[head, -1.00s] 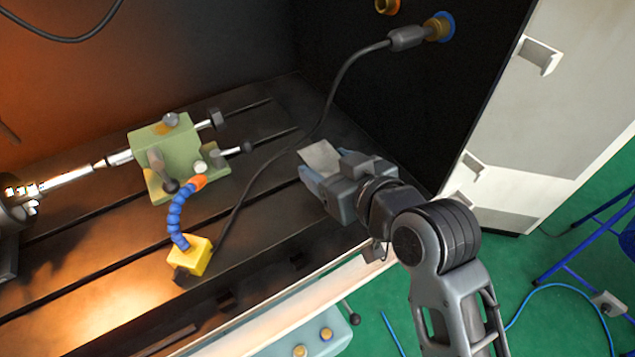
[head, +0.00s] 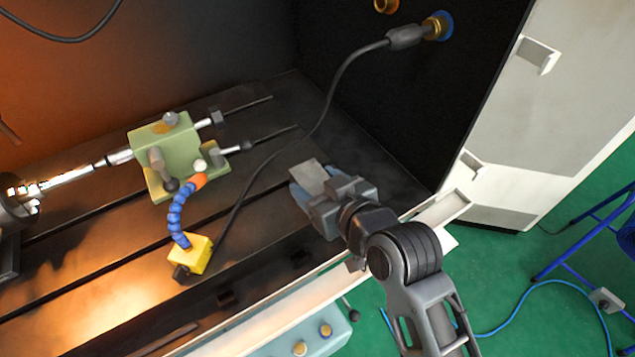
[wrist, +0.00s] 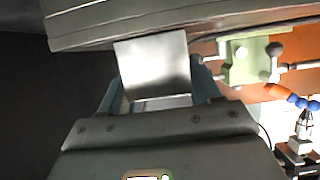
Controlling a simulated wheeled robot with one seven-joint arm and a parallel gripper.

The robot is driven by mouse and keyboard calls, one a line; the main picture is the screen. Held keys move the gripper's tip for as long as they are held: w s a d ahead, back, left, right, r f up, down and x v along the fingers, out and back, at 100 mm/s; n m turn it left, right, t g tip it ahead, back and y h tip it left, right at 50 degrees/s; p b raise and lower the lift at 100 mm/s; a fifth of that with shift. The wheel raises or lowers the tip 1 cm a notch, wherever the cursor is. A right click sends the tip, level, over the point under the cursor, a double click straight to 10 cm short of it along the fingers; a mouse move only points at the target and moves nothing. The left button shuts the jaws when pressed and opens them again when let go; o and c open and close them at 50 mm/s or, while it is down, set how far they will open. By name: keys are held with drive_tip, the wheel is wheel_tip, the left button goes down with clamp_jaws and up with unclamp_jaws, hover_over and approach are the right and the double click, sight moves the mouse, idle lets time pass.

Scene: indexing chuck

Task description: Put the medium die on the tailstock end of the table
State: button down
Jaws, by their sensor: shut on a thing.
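The medium die is a plain grey metal block (head: 308,178). My gripper (head: 310,188) is shut on it, with a blue-grey finger on each side. In the wrist view the die (wrist: 154,66) shows between the two fingers (wrist: 160,92), its broad face to the camera. The gripper is over the right part of the dark slotted table (head: 262,222), to the right of the green tailstock (head: 178,150). I cannot tell whether the die touches the table or hangs just above it.
A yellow block (head: 190,254) with a blue jointed hose (head: 176,212) stands left of my gripper. A black cable (head: 262,165) runs from it up to the dark wall. A pale front rail (head: 285,312) edges the table. Table surface around the gripper is clear.

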drive_tip(key=shift+c, duration=1.1)
unclamp_jaws()
drive_tip(key=shift+s+d+r, duration=0.1)
drive_tip(key=shift+s+r, duration=0.05)
drive_tip(key=v, duration=1.1)
drive_tip(key=shift+s+r+b, duration=0.15)
drive_tip(key=shift+s+b, duration=0.15)
drive_tip(key=shift+b, duration=0.1)
drive_tip(key=shift+d, duration=0.15)
